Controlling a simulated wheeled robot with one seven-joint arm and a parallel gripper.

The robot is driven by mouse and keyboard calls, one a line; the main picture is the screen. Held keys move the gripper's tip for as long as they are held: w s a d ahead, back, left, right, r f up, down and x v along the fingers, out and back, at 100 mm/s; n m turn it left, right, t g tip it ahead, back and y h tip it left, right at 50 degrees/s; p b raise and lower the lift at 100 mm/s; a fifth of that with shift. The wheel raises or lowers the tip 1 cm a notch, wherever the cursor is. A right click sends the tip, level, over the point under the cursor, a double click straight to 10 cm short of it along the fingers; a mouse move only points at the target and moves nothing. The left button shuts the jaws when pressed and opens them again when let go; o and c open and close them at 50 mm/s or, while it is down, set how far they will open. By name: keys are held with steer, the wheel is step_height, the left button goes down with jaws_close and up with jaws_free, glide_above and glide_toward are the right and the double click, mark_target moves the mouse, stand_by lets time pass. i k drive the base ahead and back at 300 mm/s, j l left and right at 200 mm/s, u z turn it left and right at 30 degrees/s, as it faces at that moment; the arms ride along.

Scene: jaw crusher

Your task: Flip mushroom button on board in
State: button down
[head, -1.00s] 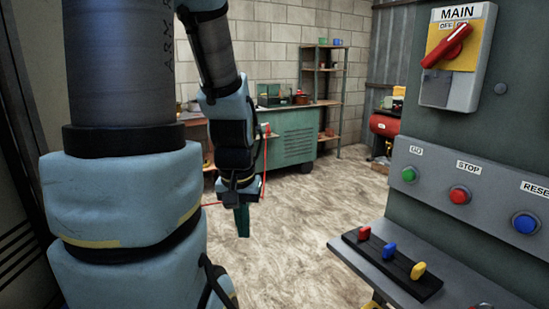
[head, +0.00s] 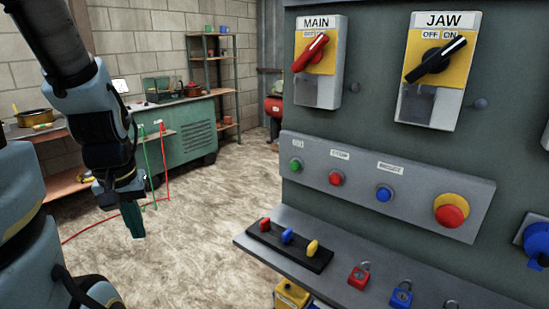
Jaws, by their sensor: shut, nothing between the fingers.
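The mushroom button (head: 451,212) is a red domed head on a yellow round base. It sits at the right end of the grey button strip (head: 330,150) on the green control board (head: 375,115). My gripper (head: 133,222) hangs at the left, pointing down over the floor, well apart from the board. Its dark green fingers are shut with nothing between them.
The strip also has a green (head: 296,164), a red (head: 336,178) and a blue button (head: 383,194). MAIN (head: 313,52) and JAW (head: 438,60) switches sit above. A shelf (head: 265,238) with colored pegs and padlocks juts out below. Floor between gripper and board is clear.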

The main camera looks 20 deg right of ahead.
mark_target(448, 215)
steer(key=i+z, duration=0.1)
steer(key=z, duration=1)
